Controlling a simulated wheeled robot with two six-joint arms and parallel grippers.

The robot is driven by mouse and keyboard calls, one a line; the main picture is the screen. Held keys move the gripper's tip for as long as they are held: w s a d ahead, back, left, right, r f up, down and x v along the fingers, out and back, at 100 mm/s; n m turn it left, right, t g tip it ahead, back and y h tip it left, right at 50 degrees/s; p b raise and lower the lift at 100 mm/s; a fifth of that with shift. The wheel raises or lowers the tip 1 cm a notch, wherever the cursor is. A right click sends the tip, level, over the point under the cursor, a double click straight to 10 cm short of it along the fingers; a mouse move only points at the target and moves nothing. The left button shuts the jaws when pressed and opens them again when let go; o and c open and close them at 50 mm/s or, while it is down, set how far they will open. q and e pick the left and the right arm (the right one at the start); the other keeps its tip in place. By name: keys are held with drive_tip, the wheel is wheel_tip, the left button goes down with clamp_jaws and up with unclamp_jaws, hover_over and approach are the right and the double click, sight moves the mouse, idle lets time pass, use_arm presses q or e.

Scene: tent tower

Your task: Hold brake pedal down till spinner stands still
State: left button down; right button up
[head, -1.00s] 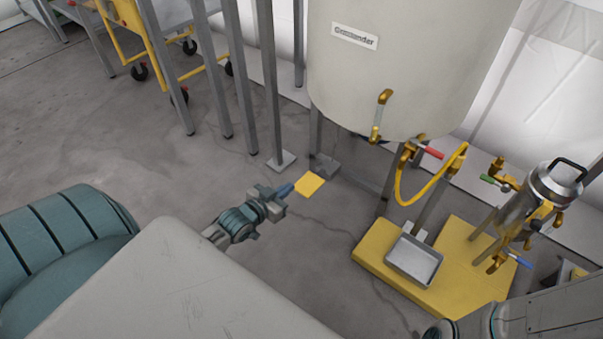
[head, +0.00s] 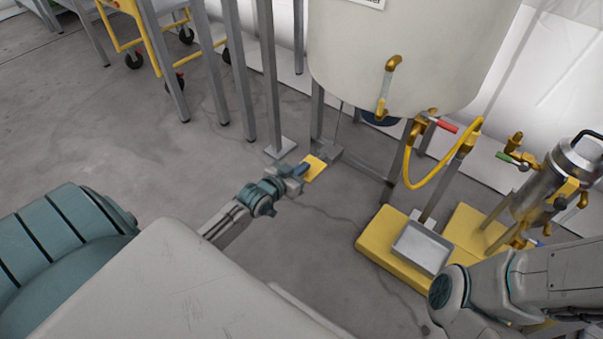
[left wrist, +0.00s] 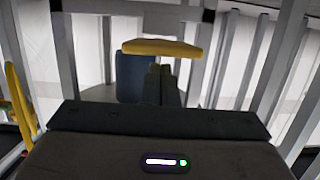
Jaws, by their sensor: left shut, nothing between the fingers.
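A small yellow pedal plate (head: 315,166) sits low near the foot of the grey posts, left of the big tank. My left gripper (head: 301,170) is shut and empty, at the near edge of the pedal in the head view and partly covering it. In the left wrist view the yellow pedal (left wrist: 160,48) is just past the shut fingers (left wrist: 167,82), with a dark blue shape beside them. I cannot tell whether the fingers touch or press the pedal. I cannot make out a spinner. My right arm comes in at the lower right; its gripper does not show.
The pale tank (head: 405,60) with a brass-fitted sight tube stands behind. A yellow platform (head: 385,252) with a metal tray (head: 423,247) is at the right, near a steel canister (head: 560,175). Grey posts (head: 268,75) stand behind the pedal. The floor at left is open.

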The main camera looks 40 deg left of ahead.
use_arm(q)
drive_tip(key=shift+f, duration=0.4)
wheel_tip(320, 180, down, 3)
drive_tip(key=shift+s+f+b, duration=0.15)
drive_tip(key=shift+b, duration=1.1)
drive_tip(key=shift+r, duration=0.2)
drive_tip(key=shift+p, duration=0.3)
idle(2.7)
